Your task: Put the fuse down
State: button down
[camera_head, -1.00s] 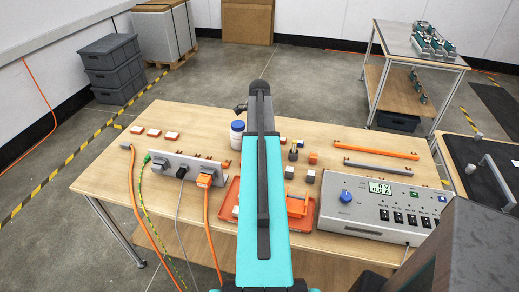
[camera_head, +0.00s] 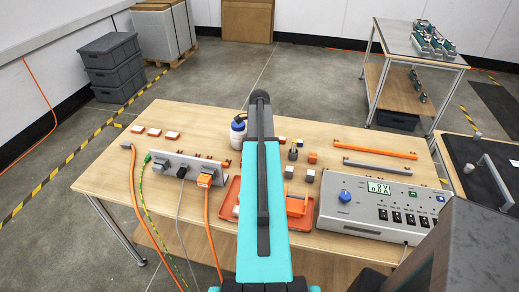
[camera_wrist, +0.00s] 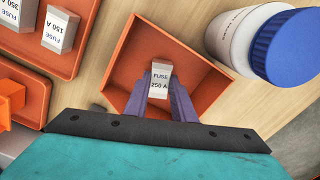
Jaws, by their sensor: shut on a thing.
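My gripper (camera_wrist: 160,98) is shut on a white fuse (camera_wrist: 160,79) marked "FUSE 250 A". The fuse is within the outline of a square orange box (camera_wrist: 203,62) in the wrist view. I cannot tell whether it touches the box floor. In the head view my arm hides the gripper, the held fuse and the box. Other fuses, marked 150 A (camera_wrist: 61,30) and apparently 350 A (camera_wrist: 12,12), sit in an orange-red tray at the upper left of the wrist view.
A socket strip (camera_head: 180,168) with cables is at left, a grey power unit (camera_head: 375,208) at right on the wooden table (camera_head: 130,180).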

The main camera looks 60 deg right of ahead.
jog(key=shift+f, duration=0.15)
jog(key=c, duration=1.5)
grip_release()
jog(key=shift+r, duration=0.25)
jog(key=shift+r+b, duration=1.6)
jog(key=shift+r, duration=4.35)
